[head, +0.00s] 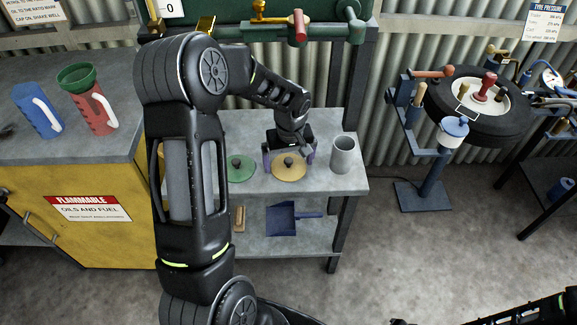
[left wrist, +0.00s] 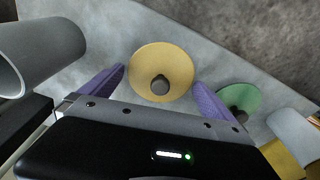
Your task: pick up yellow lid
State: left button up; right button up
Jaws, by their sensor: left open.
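The yellow lid (head: 289,169) is a round disc with a dark grey knob, lying on the grey shelf of the bench. It also shows in the left wrist view (left wrist: 173,62), between and beyond the purple fingers. My left gripper (head: 289,160) is open over the lid, its two fingers one on each side of it in the picture. In the left wrist view my left gripper (left wrist: 158,82) holds nothing. Whether the fingers touch the lid I cannot tell. My right gripper is not in view; only part of an arm shows at the lower right.
A green lid (head: 240,168) lies left of the yellow one, and a grey cup (head: 342,154) stands to its right. A blue dustpan (head: 284,219) and a brush (head: 239,218) lie on the lower shelf. A yellow cabinet (head: 95,215) stands left. A tyre stand (head: 425,190) is at right.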

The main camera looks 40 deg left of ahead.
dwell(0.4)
pick_arm(q)
jog(key=c, duration=1.1)
